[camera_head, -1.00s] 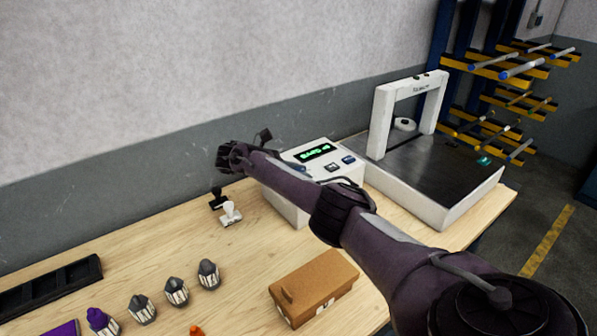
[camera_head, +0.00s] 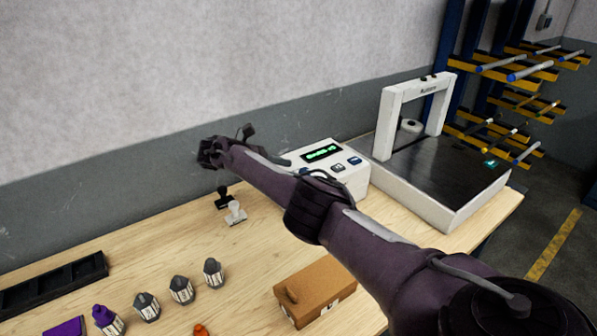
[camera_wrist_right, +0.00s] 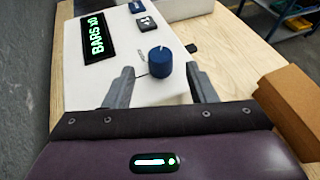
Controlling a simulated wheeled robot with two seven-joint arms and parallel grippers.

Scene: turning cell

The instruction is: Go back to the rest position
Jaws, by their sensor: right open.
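My right arm reaches in from the lower right of the head view, and its gripper (camera_head: 210,152) is above the back of the bench, left of the white control box (camera_head: 338,172). In the right wrist view the two grey fingers (camera_wrist_right: 164,88) stand apart with nothing held. A blue knob (camera_wrist_right: 159,61) on the box shows between them in that view, and the lit display reads "BARS x0" (camera_wrist_right: 97,36). I cannot tell the gap between fingers and box. My left gripper is not in view.
The wooden bench (camera_head: 180,250) carries a black and a white stamp (camera_head: 236,213), several dark-topped pieces (camera_head: 181,290), a cardboard box (camera_head: 314,290), a black tray (camera_head: 55,284) and a white-framed machine (camera_head: 440,165). A bar rack (camera_head: 520,90) stands behind at right. The grey wall (camera_head: 90,215) is close behind the gripper.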

